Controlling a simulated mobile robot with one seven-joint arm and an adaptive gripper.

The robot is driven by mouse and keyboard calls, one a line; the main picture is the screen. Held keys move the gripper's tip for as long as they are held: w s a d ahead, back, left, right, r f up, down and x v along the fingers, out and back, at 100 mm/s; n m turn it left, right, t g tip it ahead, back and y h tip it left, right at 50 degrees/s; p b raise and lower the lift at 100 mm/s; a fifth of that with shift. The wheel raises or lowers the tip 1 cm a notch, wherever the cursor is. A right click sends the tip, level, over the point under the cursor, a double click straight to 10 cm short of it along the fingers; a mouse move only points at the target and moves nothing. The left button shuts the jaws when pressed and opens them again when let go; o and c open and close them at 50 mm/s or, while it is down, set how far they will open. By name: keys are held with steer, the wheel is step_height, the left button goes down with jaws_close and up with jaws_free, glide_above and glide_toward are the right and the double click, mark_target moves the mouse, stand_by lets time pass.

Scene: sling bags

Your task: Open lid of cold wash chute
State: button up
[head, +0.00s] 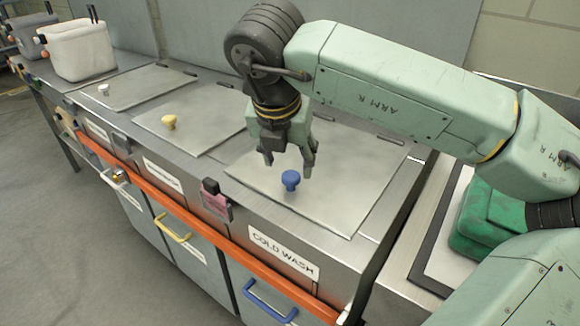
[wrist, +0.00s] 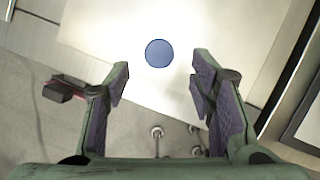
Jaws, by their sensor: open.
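The cold wash chute lid (head: 340,205) is a flat grey metal panel in the counter top, lying shut. A blue knob (head: 291,180) stands near its front edge. A "COLD WASH" label (head: 283,254) is on the counter front below it. My gripper (head: 289,172) is open and empty, pointing down above the lid close to the blue knob. In the wrist view the knob (wrist: 159,53) shows as a blue disc, beyond and between my open fingertips (wrist: 160,72). Whether the fingers are level with the knob I cannot tell.
Lids with a yellow knob (head: 169,122) and a white knob (head: 104,90) lie to the left. White and grey bags (head: 80,50) stand at the far left. An orange rail (head: 200,227) runs along the front, with a pink-and-black item (head: 214,200) above it. A green bag (head: 480,222) is at right.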

mark_target(291, 175)
steer(key=shift+p+x, duration=0.35)
steer(key=shift+x, duration=2.35)
steer(key=shift+w, duration=0.1)
steer(key=shift+c, duration=0.5)
jaws_close()
